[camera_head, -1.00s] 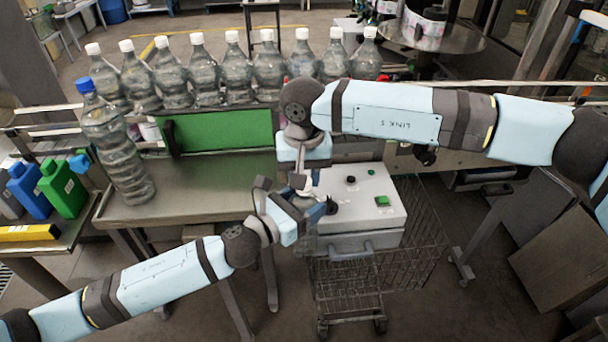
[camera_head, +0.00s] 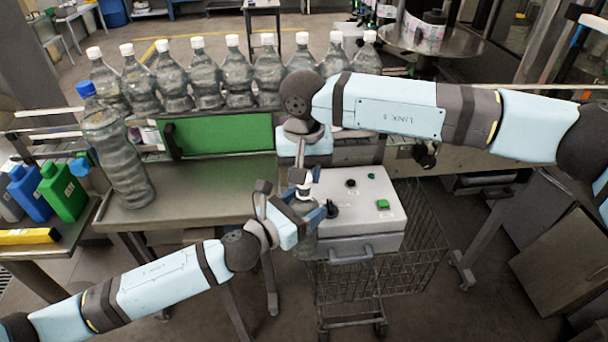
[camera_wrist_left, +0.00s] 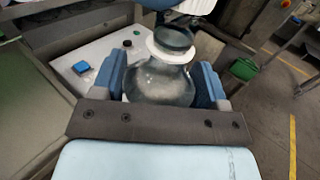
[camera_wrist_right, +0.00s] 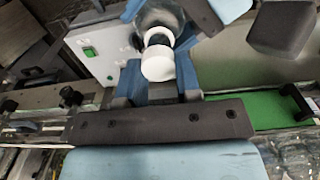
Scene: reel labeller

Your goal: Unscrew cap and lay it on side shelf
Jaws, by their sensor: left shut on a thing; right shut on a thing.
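My left gripper (camera_head: 306,214) is shut around the upper body of a clear bottle (camera_wrist_left: 160,82), which is largely hidden in the head view. In the left wrist view the bottle's dark neck (camera_wrist_left: 174,38) shows above a white collar, with no cap on it. My right gripper (camera_wrist_right: 159,76) is shut on a white cap (camera_wrist_right: 158,63), just above the left gripper. In the right wrist view the cap sits in front of the neck and overlaps it; the gap between them looks small. A steel side shelf (camera_head: 215,198) lies to the left, its near surface bare.
A large blue-capped bottle (camera_head: 117,150) stands on the shelf's left end. Several white-capped bottles (camera_head: 237,78) stand in a row behind a green panel (camera_head: 222,134). A white box with buttons (camera_head: 360,203) sits by a wire cart (camera_head: 415,250). Jugs (camera_head: 63,190) stand far left.

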